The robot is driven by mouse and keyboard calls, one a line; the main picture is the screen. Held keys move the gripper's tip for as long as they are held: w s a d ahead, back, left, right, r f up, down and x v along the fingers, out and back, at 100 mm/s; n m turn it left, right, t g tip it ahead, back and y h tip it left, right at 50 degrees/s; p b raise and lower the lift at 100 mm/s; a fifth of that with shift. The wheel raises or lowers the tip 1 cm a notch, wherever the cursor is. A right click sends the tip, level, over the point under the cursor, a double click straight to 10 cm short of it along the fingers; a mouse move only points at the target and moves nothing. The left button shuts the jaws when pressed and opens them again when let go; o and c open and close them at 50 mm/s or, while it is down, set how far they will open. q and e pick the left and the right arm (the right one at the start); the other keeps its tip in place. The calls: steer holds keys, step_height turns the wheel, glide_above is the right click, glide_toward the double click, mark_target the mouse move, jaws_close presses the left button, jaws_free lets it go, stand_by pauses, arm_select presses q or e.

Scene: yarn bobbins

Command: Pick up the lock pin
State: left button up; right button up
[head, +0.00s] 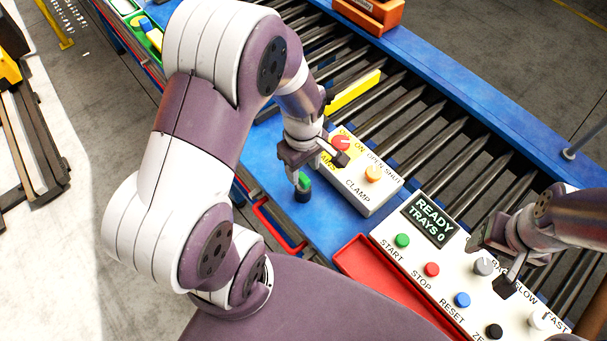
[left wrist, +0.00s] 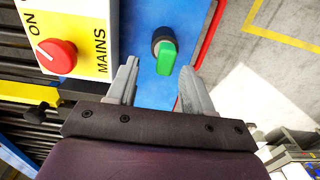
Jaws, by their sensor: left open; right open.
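A green grip on a round black base, which looks like the lock pin (head: 304,182), stands on the blue rail beside the clamp box. In the left wrist view the green grip (left wrist: 165,60) shows between and just beyond the fingertips. My left gripper (head: 315,164) is open and empty close above it; its fingers also frame it in the left wrist view (left wrist: 158,74). I cannot tell whether they touch it. My right gripper (head: 493,262) is open and empty over the button panel.
The clamp box (head: 367,196) has a red mains knob (head: 340,143) and an orange knob, right beside my left gripper. The button panel (head: 383,232) reads READY, TRAYS 0. A red tray (head: 362,262) lies left of the panel. Black rollers (head: 428,130) run behind.

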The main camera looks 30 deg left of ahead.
mark_target(303, 178)
arm_select(q)
steer(key=f, duration=0.1)
steer(key=s+f, duration=0.1)
steer(key=f, duration=0.1)
steer(key=shift+s+d+f+p, duration=0.15)
steer(key=shift+d+p, duration=0.1)
steer(key=shift+p, duration=0.15)
steer(key=shift+w+a, duration=0.1)
steer(key=shift+w, duration=0.2)
steer(key=c, duration=0.9)
steer(key=shift+s, duration=0.15)
jaws_close()
